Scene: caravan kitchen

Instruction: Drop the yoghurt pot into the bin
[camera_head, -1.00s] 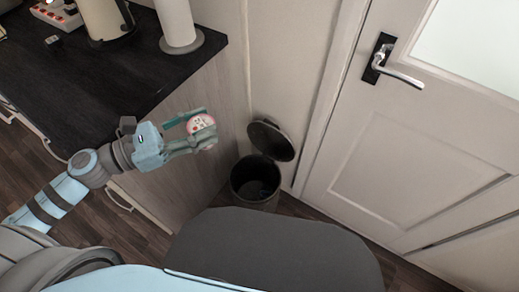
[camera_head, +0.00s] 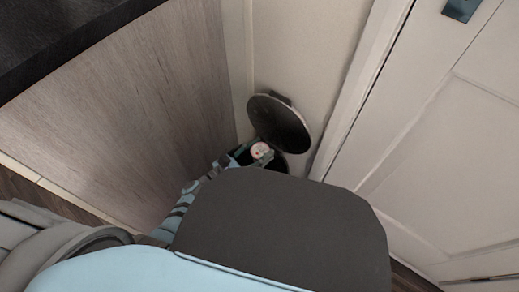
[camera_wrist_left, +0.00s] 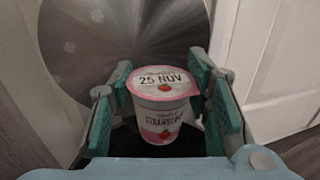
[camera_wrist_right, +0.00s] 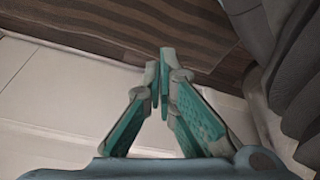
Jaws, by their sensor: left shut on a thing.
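The yoghurt pot (camera_head: 261,150), white with a pink rim, is in my left gripper (camera_head: 253,152), at the mouth of the bin (camera_head: 281,163). In the left wrist view the pot (camera_wrist_left: 160,118) stands upright between the fingers, its lid printed "25 NOV". The bin's round lid (camera_head: 280,122) is open and leans back against the wall. It fills the background in the left wrist view (camera_wrist_left: 120,40). My own body hides most of the bin in the head view. My right gripper (camera_wrist_right: 160,78) is empty, its fingertips together, and shows only in the right wrist view.
A wood-fronted cabinet (camera_head: 130,100) with a dark worktop (camera_head: 60,35) stands left of the bin. A white door (camera_head: 450,150) and its frame stand to the right. The wall is close behind the bin lid.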

